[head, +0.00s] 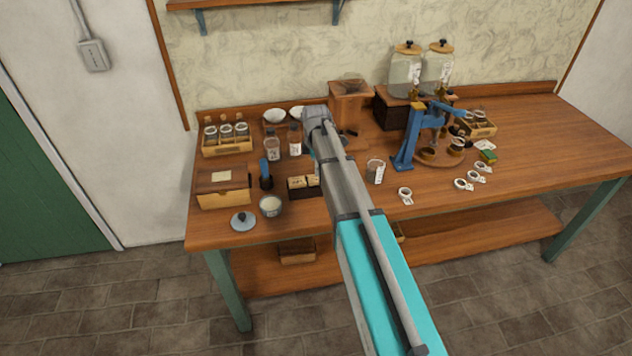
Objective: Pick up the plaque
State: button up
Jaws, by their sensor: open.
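I cannot pick out a plaque for certain. A flat white card (484,145) lies at the right of the wooden workbench (540,140), just behind a small green and yellow block (488,156). My arm reaches from the lower right up over the middle of the bench. My gripper (312,142) is at its far end, mostly hidden behind my arm links. It is open, and nothing is seen held in it.
Bottles (272,149), a bowl (270,205) and a bottle rack (227,140) crowd the left. A blue press (412,138), a glass jar (375,171), large jars (404,72) and ring-like items (405,195) stand right. The bench's right end is clear.

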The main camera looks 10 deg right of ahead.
aim_at(315, 178)
jog(key=f+b, duration=0.3)
jog(key=shift+w+f, duration=0.2)
jog(key=shift+w, duration=0.1)
jog(key=shift+f+b, duration=0.9)
jog(key=shift+b, duration=0.25)
jog(key=c, duration=0.9)
